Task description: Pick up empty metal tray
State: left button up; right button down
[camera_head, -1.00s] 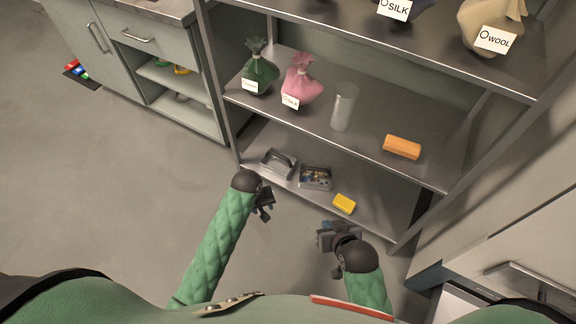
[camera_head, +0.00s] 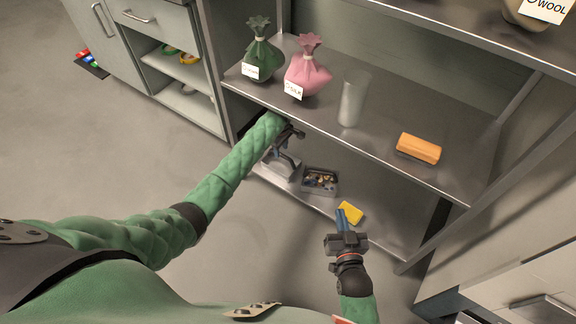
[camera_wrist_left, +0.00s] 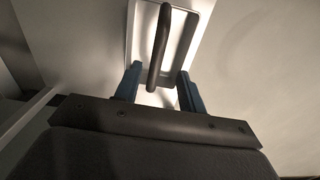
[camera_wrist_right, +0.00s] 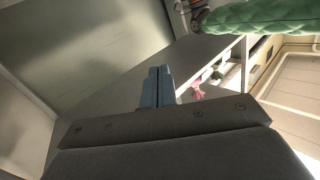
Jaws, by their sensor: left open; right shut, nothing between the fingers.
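The empty metal tray (camera_head: 277,167) lies on the lowest shelf at its left end, partly hidden by my left arm and gripper. It has a raised dark handle, which stands over it in the left wrist view, where the tray (camera_wrist_left: 138,47) fills the top middle. My left gripper (camera_head: 291,148) is open above the tray. In the left wrist view its fingers (camera_wrist_left: 158,88) stand on either side of the near end of the handle. I cannot tell if they touch it. My right gripper (camera_head: 342,215) is shut and empty, in front of the shelf near the yellow block.
A second tray (camera_head: 320,182) with small items stands right of the empty one. A yellow block (camera_head: 350,212) lies further right. The middle shelf (camera_head: 380,165) overhangs my left gripper and holds a green bag (camera_head: 260,52), pink bag (camera_head: 307,70), clear cylinder (camera_head: 353,97) and orange block (camera_head: 418,148).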

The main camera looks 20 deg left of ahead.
aim_at(281, 154)
pick_arm(q)
jog(key=shift+w+f, duration=0.1)
jog(key=shift+w, duration=0.15)
jog(key=shift+f, duration=0.15)
notch_tip(281, 154, down, 3)
jog(key=shift+r+b, duration=0.2)
jog(key=shift+b, duration=0.2)
notch_tip(281, 154, down, 4)
jog(key=shift+a+f+b, duration=0.1)
jog(key=shift+f+b, duration=0.1)
jog(key=shift+b, duration=0.5)
jog(key=shift+f, duration=0.2)
pick_arm(e)
notch_tip(281, 154, up, 24)
jog(key=s+d+t+y, duration=0.1)
jog(key=d+t+y, duration=0.1)
jog(key=t, duration=0.7)
jog(key=shift+s+r, duration=0.25)
pick_arm(q)
grip_shut()
